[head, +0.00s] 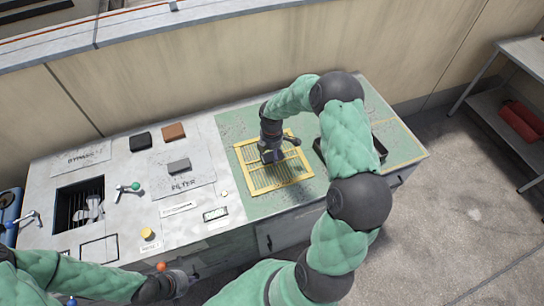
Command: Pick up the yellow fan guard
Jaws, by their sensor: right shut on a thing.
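The yellow fan guard (281,186), a square slatted frame, is on the green mat in the middle of the bench. My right gripper (271,156) points down over the guard's middle and is shut on it. The fingertips are hard to see, and the gripper hides part of the slats. I cannot tell whether the guard is clear of the mat. My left gripper (187,283) is low in the picture, in front of the bench's front edge and well apart from the guard. Its jaws are too small and dark to judge.
A dark tray (380,149) stands right of the guard, partly behind my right arm. Grey (179,166), brown (173,132) and black (141,141) blocks, a green-knobbed part (128,188) and a yellow knob (147,234) sit to the left. A wall runs behind the bench.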

